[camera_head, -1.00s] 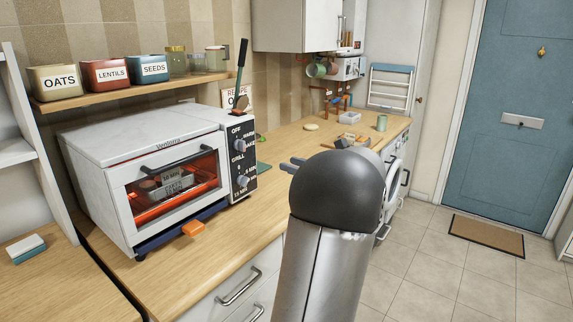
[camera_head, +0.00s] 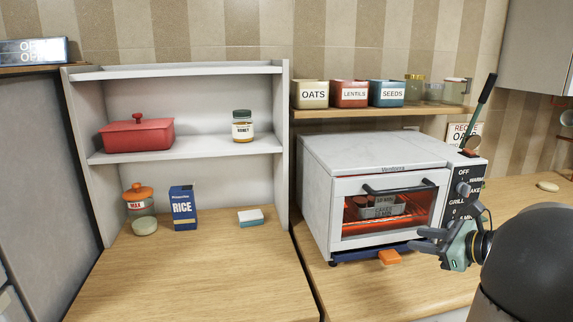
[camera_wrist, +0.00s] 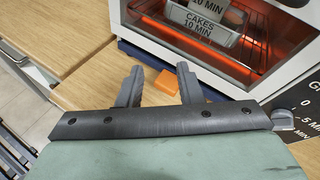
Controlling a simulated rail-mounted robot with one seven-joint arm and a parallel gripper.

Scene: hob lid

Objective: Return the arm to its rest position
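My gripper (camera_head: 425,240) is in front of the right side of the white mini oven (camera_head: 325,215), above the worktop. In the wrist view its two fingers (camera_wrist: 160,85) stand apart with nothing held between them. Inside, under an orange glow, sits a tin (camera_head: 375,208) labelled for cakes, 10 min.
A white shelf unit (camera_head: 188,72) stands at left with a red pot (camera_head: 137,136) and a jar (camera_head: 242,127). A rice box (camera_head: 183,208), an orange-lidded jar (camera_head: 139,200) and a sponge (camera_head: 250,217) are below. The left worktop (camera_head: 190,280) is mostly clear.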

